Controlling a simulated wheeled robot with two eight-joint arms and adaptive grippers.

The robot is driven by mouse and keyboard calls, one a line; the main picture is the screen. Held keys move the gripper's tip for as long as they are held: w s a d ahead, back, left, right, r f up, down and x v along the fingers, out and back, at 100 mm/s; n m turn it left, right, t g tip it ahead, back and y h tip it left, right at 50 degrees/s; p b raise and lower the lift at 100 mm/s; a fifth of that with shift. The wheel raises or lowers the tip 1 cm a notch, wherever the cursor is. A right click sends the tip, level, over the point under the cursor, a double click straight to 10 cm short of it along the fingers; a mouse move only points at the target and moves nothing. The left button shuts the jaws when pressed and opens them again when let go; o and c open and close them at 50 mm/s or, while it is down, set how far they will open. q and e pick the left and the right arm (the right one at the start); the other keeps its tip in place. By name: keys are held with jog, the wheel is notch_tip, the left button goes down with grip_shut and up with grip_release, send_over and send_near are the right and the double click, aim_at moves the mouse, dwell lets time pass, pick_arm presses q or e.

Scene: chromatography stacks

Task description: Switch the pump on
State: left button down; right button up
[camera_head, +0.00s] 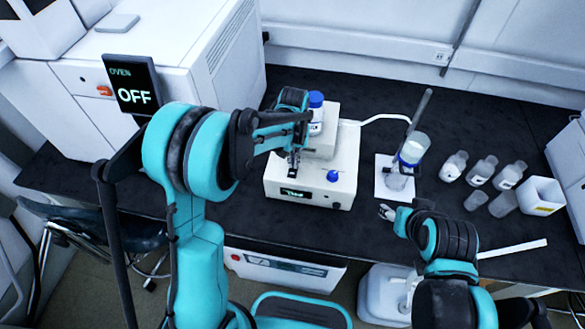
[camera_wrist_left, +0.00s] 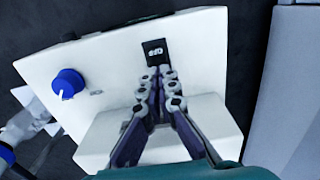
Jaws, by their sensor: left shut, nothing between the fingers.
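The pump (camera_head: 345,165) is a white box on the dark bench, with a blue knob (camera_head: 333,176) on top and a small lit display (camera_head: 296,193) on its front, its text too small to read. In the left wrist view the pump (camera_wrist_left: 110,60) shows a black rocker switch (camera_wrist_left: 155,52) with white marks. My left gripper (camera_head: 293,165) is shut and empty over the pump; its fingertips (camera_wrist_left: 161,72) are at the near edge of the switch. I cannot tell whether they touch it. My right gripper (camera_head: 387,212) is low over the bench, right of the pump; its jaws are unclear.
A blue-capped bottle (camera_head: 316,112) stands on the pump's raised back part. A glass column and flask (camera_head: 408,160) stand on a white base to the right, joined by a white tube. Several bottles (camera_head: 481,170) stand further right. An oven display (camera_head: 133,92) reads OFF.

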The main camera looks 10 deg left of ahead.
pick_arm(q)
jog(key=shift+r+p, duration=2)
jog(key=shift+r, duration=1.3)
jog(key=s+a+r+t+b, duration=0.3)
jog(key=s+a+r+b, duration=0.1)
jog(key=s+r, duration=0.4)
jog(key=s+a+f+t+b, duration=0.1)
jog(key=s+t, duration=0.1)
jog(key=s, duration=0.3)
jog(key=s+a+f+t+b, duration=0.1)
jog(key=s+f+t, duration=0.1)
jog(key=s, duration=0.4)
jog(key=shift+s+a+b, duration=0.3)
jog(key=shift+a+b, duration=0.05)
jog(key=shift+b, duration=0.05)
jog(key=shift+f, duration=0.1)
